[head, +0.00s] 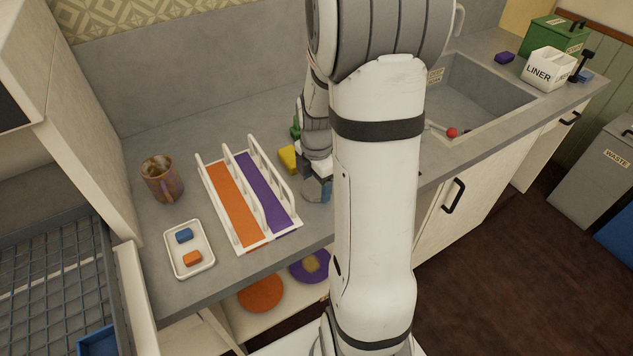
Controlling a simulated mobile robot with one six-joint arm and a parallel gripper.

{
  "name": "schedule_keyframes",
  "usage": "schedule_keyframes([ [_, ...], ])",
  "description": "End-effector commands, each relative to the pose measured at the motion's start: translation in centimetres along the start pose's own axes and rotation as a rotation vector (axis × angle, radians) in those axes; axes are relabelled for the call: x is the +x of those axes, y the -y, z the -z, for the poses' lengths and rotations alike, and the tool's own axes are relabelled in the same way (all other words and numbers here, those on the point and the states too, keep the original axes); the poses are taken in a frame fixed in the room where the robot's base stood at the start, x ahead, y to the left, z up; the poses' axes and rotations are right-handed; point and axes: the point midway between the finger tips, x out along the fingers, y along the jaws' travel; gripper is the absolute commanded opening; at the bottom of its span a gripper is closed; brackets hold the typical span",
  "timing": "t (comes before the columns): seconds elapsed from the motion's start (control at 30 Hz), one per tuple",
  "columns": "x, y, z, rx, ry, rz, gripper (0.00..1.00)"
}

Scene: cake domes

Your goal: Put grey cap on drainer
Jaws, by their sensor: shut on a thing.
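The drainer, a white rack with an orange lane (234,203) and a purple lane (265,192), stands on the grey counter left of my arm. Its lanes look empty. My gripper (318,190) is low over the counter, just right of the rack. It is partly hidden behind my own arm. It is shut on a small grey thing, which may be the grey cap, but its shape is hard to make out. No other grey cap shows clearly.
A mug (162,179) and a white tray (189,262) with a blue and an orange block stand left of the rack. A yellow thing (288,158) lies close behind my gripper. The sink (470,95) is at right; a white LINER box (547,70) stands beyond it.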

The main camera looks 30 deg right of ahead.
Motion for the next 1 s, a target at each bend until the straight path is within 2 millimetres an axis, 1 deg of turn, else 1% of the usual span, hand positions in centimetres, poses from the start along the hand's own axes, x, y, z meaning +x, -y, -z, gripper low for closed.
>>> schedule_keyframes([
  [0.27, 0.23, 0.02, -0.03, 0.001, 0.000, -0.001, 0.35],
  [0.37, 0.60, 0.03, -0.04, 0.001, 0.000, 0.000, 0.35],
  [0.4, 0.61, 0.02, -0.05, 0.001, 0.000, 0.000, 0.63],
  [0.6, 0.49, 0.04, -0.07, 0.002, 0.000, 0.000, 0.79],
  [0.67, 0.49, 0.04, -0.07, 0.002, 0.000, 0.000, 0.84],
  [0.87, 0.47, 0.04, -0.09, 0.002, 0.000, 0.000, 0.84],
  [1.0, -0.19, 0.01, -0.11, 0.002, 0.001, -0.002, 0.84],
])
